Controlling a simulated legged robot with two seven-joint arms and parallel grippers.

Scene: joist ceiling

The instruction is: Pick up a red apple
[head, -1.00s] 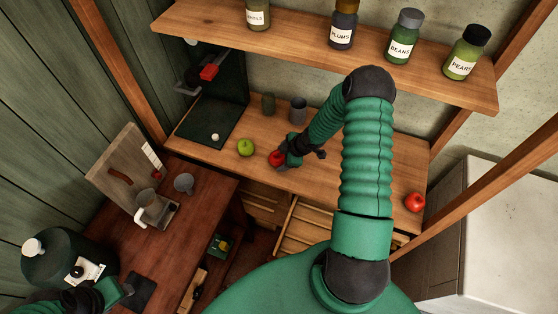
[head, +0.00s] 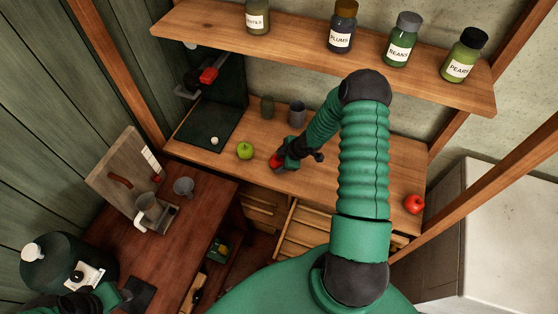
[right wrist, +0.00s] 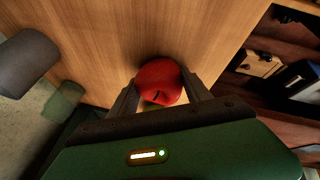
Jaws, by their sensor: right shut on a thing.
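A red apple (head: 274,161) is at my right gripper (head: 281,162), over the wooden counter left of the middle of the head view. In the right wrist view the red apple (right wrist: 158,82) sits between the two dark fingers, which are shut on it. I cannot tell whether it is clear of the counter. A second red apple (head: 413,203) rests on the counter's right end, apart from my arm. My left gripper (head: 116,297) shows at the lower left, near a dark green rounded container; its fingers are not clear.
A green apple (head: 245,151) lies just left of the held apple. Two cups (head: 297,113) stand behind it. A shelf (head: 300,45) with several labelled jars hangs above. An open drawer (head: 300,232) is below the counter. The counter between my arm and the right apple looks clear.

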